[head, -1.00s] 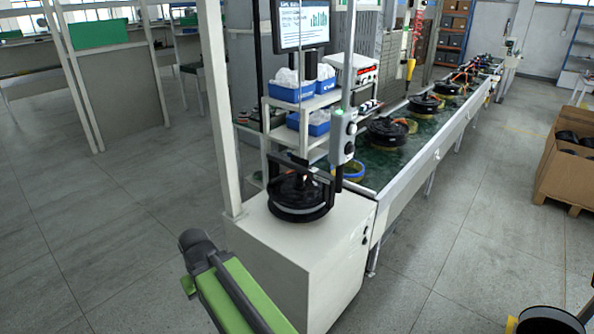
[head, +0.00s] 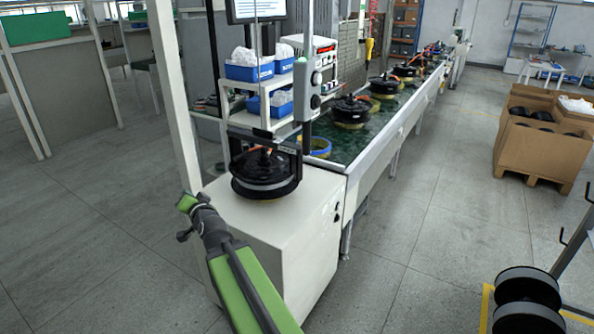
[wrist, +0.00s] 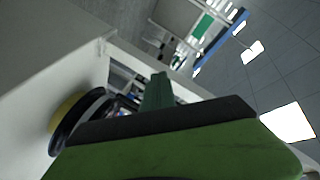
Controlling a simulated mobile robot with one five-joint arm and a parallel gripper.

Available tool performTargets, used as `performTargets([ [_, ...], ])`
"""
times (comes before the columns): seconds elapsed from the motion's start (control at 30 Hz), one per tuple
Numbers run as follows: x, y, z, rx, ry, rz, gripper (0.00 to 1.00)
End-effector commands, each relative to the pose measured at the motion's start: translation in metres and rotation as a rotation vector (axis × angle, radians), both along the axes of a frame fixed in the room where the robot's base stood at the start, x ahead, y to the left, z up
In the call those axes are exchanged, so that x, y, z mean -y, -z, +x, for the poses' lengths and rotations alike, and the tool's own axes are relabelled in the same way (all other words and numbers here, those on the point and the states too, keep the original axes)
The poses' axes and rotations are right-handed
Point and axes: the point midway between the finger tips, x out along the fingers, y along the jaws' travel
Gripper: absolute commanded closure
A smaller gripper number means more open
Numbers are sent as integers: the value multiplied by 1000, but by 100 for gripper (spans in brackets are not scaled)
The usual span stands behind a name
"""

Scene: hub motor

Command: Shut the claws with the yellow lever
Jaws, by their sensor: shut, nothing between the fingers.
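A black hub motor (head: 265,175) sits on top of the white cabinet (head: 285,240) in the head view. A dark frame (head: 297,165) stands around and over it; I cannot clearly make out the claws. I cannot pick out a yellow lever at the motor. My gripper (head: 186,203) is shut and empty, left of the cabinet and apart from the motor. In the wrist view, the gripper's green tip (wrist: 158,88) points ahead, and a dark round rim with a yellow part (wrist: 72,118) shows at the left.
A light post (head: 175,100) rises at the cabinet's back left corner. A control box with buttons (head: 314,85) hangs over its right side. A conveyor (head: 385,140) with several motors runs away behind. A cardboard crate (head: 540,150) and black wheels (head: 527,300) stand right. Floor at left is clear.

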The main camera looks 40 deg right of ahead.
Motion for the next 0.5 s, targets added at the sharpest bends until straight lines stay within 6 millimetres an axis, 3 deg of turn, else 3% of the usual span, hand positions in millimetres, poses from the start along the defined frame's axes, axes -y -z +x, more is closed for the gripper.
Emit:
performTargets([
  [0.03, 49, 6, -11, 159, 127, 44, 100],
  [0.1, 117, -9, -41, 359, 335, 103, 100],
  [0.2, 187, -23, -97, 608, 561, 165, 100],
  [0.33, 233, -28, -153, 794, 740, 198, 100],
  [0.4, 243, -30, -168, 841, 788, 204, 100],
  [0.5, 247, -32, -176, 864, 810, 207, 100],
])
